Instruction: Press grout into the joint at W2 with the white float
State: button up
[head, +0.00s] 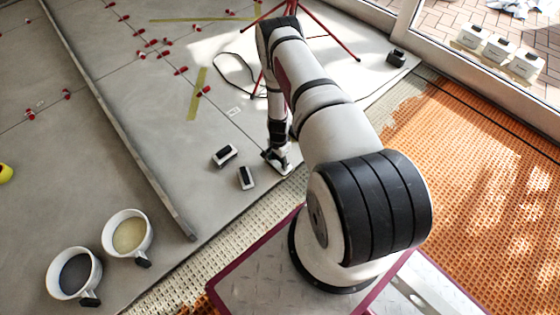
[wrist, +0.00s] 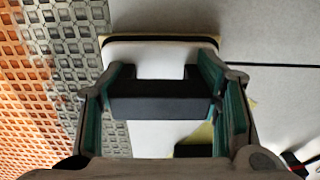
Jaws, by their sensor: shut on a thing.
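My gripper (wrist: 162,90) is shut on the black handle (wrist: 160,106) of a white float (wrist: 150,50) in the wrist view. The fingers stand on either side of the handle. In the head view my gripper (head: 277,157) is low over the grey tiles near their edge, with the white float (head: 283,167) under it. I cannot tell whether the float touches the floor. A dark joint line (wrist: 275,65) runs right from the float in the wrist view. No W2 mark is readable. Small white cards (head: 235,111) lie on the tiles.
Two more black-and-white floats (head: 225,155) (head: 246,177) lie left of my gripper. Buckets of dark (head: 75,275) and beige (head: 130,236) filling stand at lower left. A long bar (head: 118,130) crosses the tiles. Red clips (head: 181,71), yellow tape (head: 197,95), a red tripod (head: 327,35) and orange matting (head: 480,150) lie around.

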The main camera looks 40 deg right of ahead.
aim_at(273, 155)
jog(key=shift+w+a, duration=0.1)
jog(key=shift+w, duration=1.65)
jog(key=shift+w+a, duration=0.1)
jog(key=shift+w, duration=3.85)
jog(key=shift+w, duration=1)
jog(key=shift+w, duration=1)
jog(key=shift+w, duration=0.1)
jog(key=shift+w+a+f, duration=0.1)
jog(key=shift+w+f, duration=0.05)
jog(key=shift+w, duration=0.85)
jog(key=shift+w+a, duration=0.1)
jog(key=shift+w, duration=0.7)
